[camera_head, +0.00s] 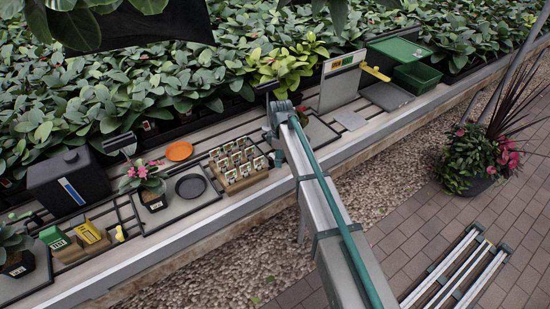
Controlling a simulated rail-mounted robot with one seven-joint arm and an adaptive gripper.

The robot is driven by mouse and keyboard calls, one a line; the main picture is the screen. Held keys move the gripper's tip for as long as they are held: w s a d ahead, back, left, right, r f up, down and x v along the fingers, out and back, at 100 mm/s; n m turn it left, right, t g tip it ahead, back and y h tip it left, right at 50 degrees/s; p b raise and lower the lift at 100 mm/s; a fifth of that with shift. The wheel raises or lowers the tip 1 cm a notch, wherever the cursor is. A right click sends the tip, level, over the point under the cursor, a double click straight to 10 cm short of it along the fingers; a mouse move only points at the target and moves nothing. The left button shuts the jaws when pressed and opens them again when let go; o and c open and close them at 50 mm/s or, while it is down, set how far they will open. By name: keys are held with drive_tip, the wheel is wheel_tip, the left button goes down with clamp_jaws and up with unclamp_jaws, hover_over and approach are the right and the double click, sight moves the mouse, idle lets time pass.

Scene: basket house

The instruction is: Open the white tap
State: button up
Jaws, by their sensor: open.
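I cannot make out a white tap for certain in the head view; it may be hidden or too small to tell. My arm reaches up from the bottom of the picture over the bench. My gripper (276,150) is at its far end, small and partly hidden by the arm, above the bench just right of a wooden tray of small labelled packets (240,165). Nothing shows held in it, and its fingertips are hard to see.
The slatted bench holds a black box (68,180), orange dish (179,151), black dish (190,186), pink-flowered pot (153,200), upright grey panel (340,82) and green bin (417,77). Leafy plants crowd behind. Gravel, paving and a large potted plant (475,160) lie in front.

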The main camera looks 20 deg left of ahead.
drive_tip(key=shift+w, duration=0.2)
drive_tip(key=shift+w+a+p, duration=0.1)
drive_tip(key=shift+w+a, duration=0.15)
drive_tip(key=shift+w, duration=1)
drive_tip(key=shift+w+a+p, duration=0.1)
drive_tip(key=shift+w+a, duration=0.1)
drive_tip(key=shift+w, duration=1.1)
drive_tip(key=shift+w+a+p, duration=0.1)
drive_tip(key=shift+w+a, duration=0.15)
drive_tip(key=shift+w, duration=1)
drive_tip(key=shift+s+d, duration=0.15)
drive_tip(key=shift+s, duration=0.2)
wheel_tip(320, 180, up, 7)
drive_tip(key=p, duration=0.3)
